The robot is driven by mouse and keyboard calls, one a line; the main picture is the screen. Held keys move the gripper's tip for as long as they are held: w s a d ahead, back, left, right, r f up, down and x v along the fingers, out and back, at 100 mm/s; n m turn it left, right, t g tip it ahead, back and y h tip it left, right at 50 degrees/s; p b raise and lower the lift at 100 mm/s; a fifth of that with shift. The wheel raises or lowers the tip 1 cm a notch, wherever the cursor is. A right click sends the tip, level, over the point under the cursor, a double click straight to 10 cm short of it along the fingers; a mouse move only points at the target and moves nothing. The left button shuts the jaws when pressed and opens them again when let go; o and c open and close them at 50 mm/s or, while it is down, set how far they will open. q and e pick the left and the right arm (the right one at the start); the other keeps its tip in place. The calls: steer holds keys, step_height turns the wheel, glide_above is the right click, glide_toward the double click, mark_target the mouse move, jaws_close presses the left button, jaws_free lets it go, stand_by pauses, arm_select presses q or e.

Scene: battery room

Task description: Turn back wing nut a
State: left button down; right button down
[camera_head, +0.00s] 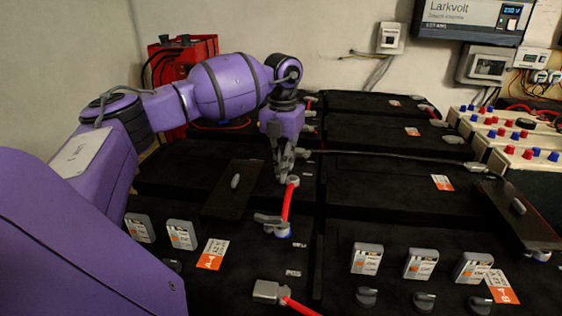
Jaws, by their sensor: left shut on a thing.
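My left gripper (283,176) points straight down over the black battery block on the left, its fingers close together. It is shut at the upper end of a short red cable (287,205), on what I take to be wing nut a, which the fingers mostly hide. A grey lug (292,181) shows just right of the fingertips. The cable's lower end meets a grey clamp with a blue ring (283,233), apart from the gripper. My right gripper is not in view.
Black batteries fill the bench. A dark cover plate (233,187) lies left of the gripper, another (519,206) at the right. A black cable (395,154) crosses behind. Grey-orange modules (367,258) stand in front. A red cabinet (184,60) stands at the back left.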

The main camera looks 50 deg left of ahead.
arm_select(q)
steer(key=shift+r+m+p, duration=0.25)
steer(key=shift+m+p, duration=0.2)
steer(key=shift+m, duration=0.45)
steer(key=m+p, duration=0.1)
steer(key=m, duration=0.1)
steer(key=shift+d+m, duration=0.1)
steer(key=shift+m, duration=0.3)
steer(key=m+p, duration=0.2)
steer(key=m, duration=0.2)
steer(key=shift+f+m, duration=0.1)
steer(key=shift+m, duration=0.2)
steer(key=m+p, duration=0.1)
steer(key=m, duration=0.3)
steer(key=shift+d+m+p, duration=0.15)
steer(key=shift+m+p, duration=0.15)
steer(key=shift+m, duration=0.9)
steer(key=c, duration=1.8)
jaws_free()
steer(key=shift+f, duration=0.1)
steer(key=shift+c, duration=0.2)
